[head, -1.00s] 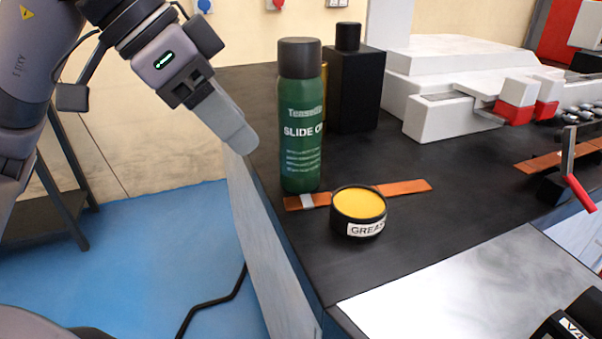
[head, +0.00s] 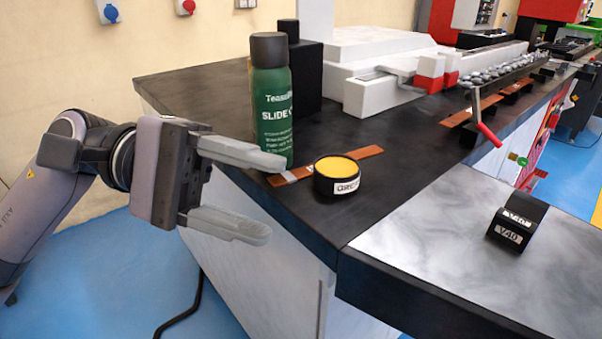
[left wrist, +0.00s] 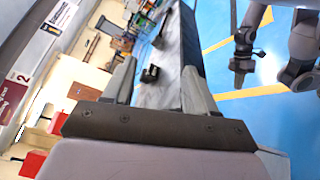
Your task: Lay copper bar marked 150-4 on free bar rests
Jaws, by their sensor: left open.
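A flat copper bar (head: 368,153) with a pale label band lies on the black bench top, partly hidden by the grease tin (head: 337,177) and beside the green spray can (head: 271,105). No marking on it is readable. My left gripper (head: 272,198) is open and empty, its fingers pointing right, in front of the bench's left edge near the bar's labelled end. Its fingers also show in the left wrist view (left wrist: 158,88). More copper (head: 462,117) lies by the bender on dark supports; whether any rests are free cannot be told. My right gripper (left wrist: 243,62) shows small in the left wrist view.
A black box-shaped bottle (head: 308,85) stands behind the can. The white bender (head: 375,60) fills the back, with a red-tipped lever (head: 487,133) beside it. A black V40 block (head: 517,222) sits on the grey slab (head: 430,235), which is otherwise clear.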

